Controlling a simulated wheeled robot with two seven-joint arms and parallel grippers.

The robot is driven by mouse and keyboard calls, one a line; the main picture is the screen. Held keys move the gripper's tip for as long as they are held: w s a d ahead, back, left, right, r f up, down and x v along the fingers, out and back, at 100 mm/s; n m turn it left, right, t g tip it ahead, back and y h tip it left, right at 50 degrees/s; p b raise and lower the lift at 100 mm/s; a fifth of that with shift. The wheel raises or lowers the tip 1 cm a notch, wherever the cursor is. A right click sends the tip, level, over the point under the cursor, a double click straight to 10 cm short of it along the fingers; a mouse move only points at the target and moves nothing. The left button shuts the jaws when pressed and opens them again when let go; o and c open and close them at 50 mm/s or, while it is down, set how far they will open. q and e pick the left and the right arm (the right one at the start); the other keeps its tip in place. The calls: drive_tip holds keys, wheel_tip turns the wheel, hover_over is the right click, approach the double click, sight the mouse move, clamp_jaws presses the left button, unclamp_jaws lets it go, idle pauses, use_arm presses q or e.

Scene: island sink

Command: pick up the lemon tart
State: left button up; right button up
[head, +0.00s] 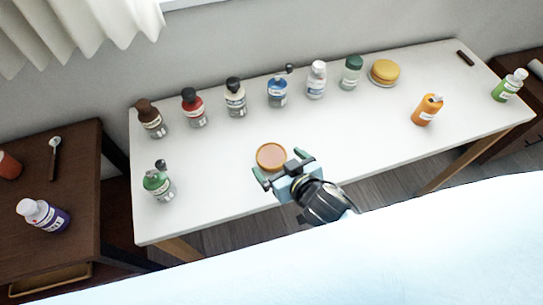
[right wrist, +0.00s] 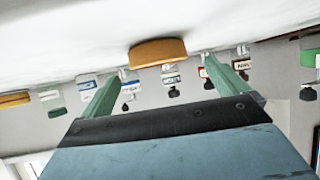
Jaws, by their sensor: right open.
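In the right wrist view the right gripper (right wrist: 161,72) also shows spread. My left gripper is not in view.
Several bottles line the table's back, including a blue pump bottle (head: 278,92). A green pump bottle (head: 159,183) stands front left, an orange bottle (head: 427,110) to the right. A yellow round item (head: 385,71) sits at the back. The table (head: 350,140) is clear around the tart.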

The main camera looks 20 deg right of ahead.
sight(272, 156)
drive_tip(key=x, duration=0.5)
drive_tip(key=shift+w+b, duration=0.2)
drive_tip(key=shift+b, duration=0.15)
drive_tip(key=c, duration=1.1)
